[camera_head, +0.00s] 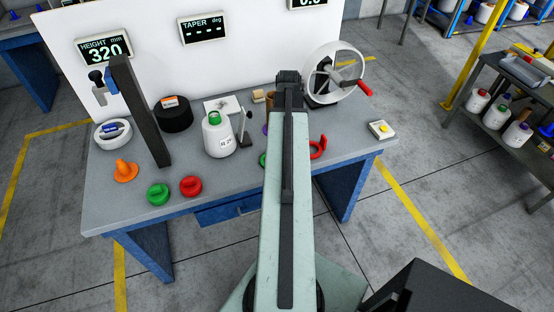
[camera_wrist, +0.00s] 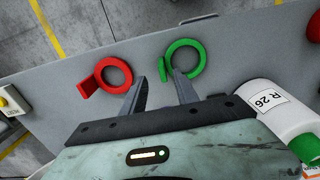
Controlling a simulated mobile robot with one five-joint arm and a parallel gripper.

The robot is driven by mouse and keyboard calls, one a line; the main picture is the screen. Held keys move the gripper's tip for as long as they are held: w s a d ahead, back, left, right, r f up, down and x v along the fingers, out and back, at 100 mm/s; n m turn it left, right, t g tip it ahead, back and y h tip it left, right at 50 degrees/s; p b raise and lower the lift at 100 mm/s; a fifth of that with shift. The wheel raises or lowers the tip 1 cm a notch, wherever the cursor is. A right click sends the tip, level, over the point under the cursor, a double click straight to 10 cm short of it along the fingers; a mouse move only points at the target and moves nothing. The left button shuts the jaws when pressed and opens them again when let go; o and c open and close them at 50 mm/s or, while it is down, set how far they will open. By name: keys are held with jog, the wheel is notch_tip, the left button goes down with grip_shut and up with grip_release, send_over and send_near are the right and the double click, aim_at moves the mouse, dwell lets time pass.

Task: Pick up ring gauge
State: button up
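A red ring gauge with a side tab (camera_wrist: 97,78) lies flat on the grey bench top, left of my gripper in the wrist view. It also shows right of my arm in the head view (camera_head: 319,149). A green ring gauge (camera_wrist: 201,63) lies just right of the fingertips in the wrist view; only its edge shows beside my arm in the head view (camera_head: 263,160). My gripper (camera_wrist: 152,70) is open, with nothing between its fingers. The right fingertip overlaps the green ring's left side in the picture; I cannot tell whether they touch.
A white bobbin with a green top (camera_head: 219,137) stands near the green ring. A wheel with a red handle (camera_head: 335,75) stands behind. Green (camera_head: 158,194) and red (camera_head: 191,186) plugs, an orange cone (camera_head: 125,171) and a dark post (camera_head: 140,110) occupy the left side.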

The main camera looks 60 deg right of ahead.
jog(key=f+b, duration=0.6)
jog(key=f, duration=0.1)
jog(key=shift+w+d, duration=0.1)
jog(key=shift+w, duration=0.25)
jog(key=shift+r, duration=0.15)
grip_shut()
